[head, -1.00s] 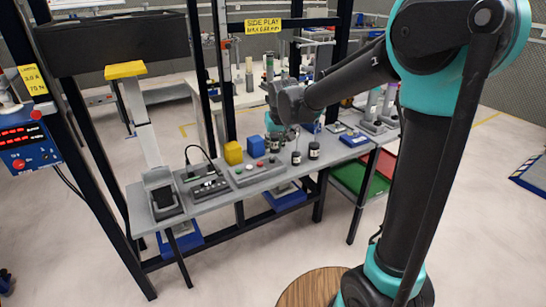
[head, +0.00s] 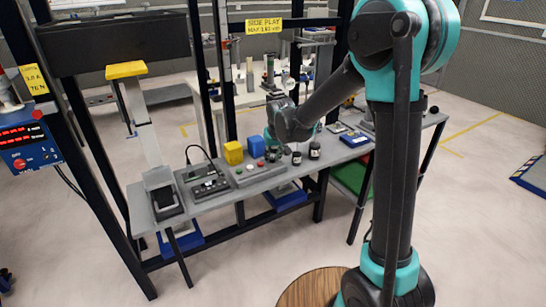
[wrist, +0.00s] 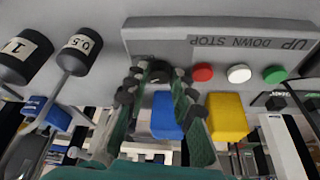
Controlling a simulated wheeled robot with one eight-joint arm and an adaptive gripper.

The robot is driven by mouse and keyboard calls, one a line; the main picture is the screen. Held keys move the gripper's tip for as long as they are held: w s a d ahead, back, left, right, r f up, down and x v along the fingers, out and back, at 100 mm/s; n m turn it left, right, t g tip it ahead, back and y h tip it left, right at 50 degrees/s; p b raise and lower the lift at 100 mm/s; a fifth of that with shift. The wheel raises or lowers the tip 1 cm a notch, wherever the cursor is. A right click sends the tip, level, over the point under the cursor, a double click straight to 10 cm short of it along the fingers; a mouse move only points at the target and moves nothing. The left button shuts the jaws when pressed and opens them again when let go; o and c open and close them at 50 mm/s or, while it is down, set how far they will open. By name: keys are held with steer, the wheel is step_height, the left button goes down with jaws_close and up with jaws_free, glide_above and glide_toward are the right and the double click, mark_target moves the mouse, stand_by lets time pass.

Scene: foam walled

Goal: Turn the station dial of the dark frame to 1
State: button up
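The dial is a dark round knob (wrist: 160,70) at one end of the grey control panel (wrist: 240,28), in line with its buttons. In the wrist view it lies between the tips of my gripper (wrist: 157,75), whose fingers are open and spread to either side. I cannot tell whether they touch it. Its pointer and numbers are not readable. In the head view, my gripper (head: 273,143) hangs low over the right end of the panel (head: 245,178) and hides the dial. The dark frame (head: 230,90) stands around the bench.
Red (wrist: 202,72), white (wrist: 239,73) and green (wrist: 275,74) buttons sit beside the dial. A blue block (wrist: 165,115) and a yellow block (wrist: 227,117) stand close by. Two dark labelled weights, one marked 0.5 (wrist: 79,54) and one marked 1 (wrist: 24,55), stand on the other side.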

jaws_close()
steer(key=shift+n, duration=0.4)
steer(key=n+y, duration=0.1)
steer(key=n, duration=0.1)
steer(key=n+g+y, duration=0.1)
steer(key=n, duration=0.2)
steer(key=shift+w+d+n, duration=0.2)
steer(key=shift+n, duration=0.1)
steer(key=n+g, duration=0.1)
steer(key=n, duration=0.1)
steer(key=n+g+y, duration=0.1)
steer(key=n, duration=0.2)
steer(key=shift+w+d, duration=0.1)
steer(key=shift+w, duration=0.05)
steer(key=shift+n, duration=0.4)
steer(key=shift+o, duration=1.4)
jaws_free()
